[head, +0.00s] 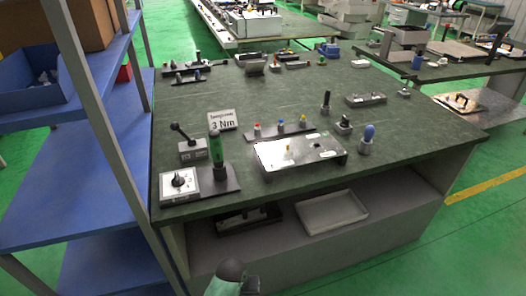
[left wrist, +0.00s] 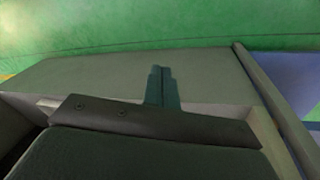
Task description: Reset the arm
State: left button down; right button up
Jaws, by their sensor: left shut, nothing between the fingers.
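My left gripper (left wrist: 162,78) shows in the left wrist view as two narrow teal fingers, side by side and closed, with nothing between them. Behind the fingers is a plain grey-green panel. In the head view, a dark rounded and pale green part of my own body (head: 230,278) shows at the bottom edge, in front of the workbench; which arm it belongs to I cannot tell. My right gripper is not identifiable in either view.
The dark green workbench (head: 290,90) holds a dial box (head: 179,182), a green cylinder (head: 216,148), a "3 Nm" sign (head: 222,120) and a metal plate (head: 298,152). A grey tray (head: 332,212) lies on its lower shelf. Blue shelving (head: 97,125) stands left.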

pick_arm(q)
jog(key=s+a+r, duration=0.3)
jog(key=s, duration=0.3)
jog(key=s+a+r+m, duration=0.1)
jog(key=s+a+r, duration=0.2)
jog(key=s, duration=0.3)
jog(key=s+a+r+t, duration=0.1)
jog(key=s+a+r, duration=0.2)
jog(key=s, duration=0.3)
jog(key=shift+s+r+m+y, duration=0.3)
jog(key=shift+r+m, duration=0.1)
jog(key=shift+r, duration=0.4)
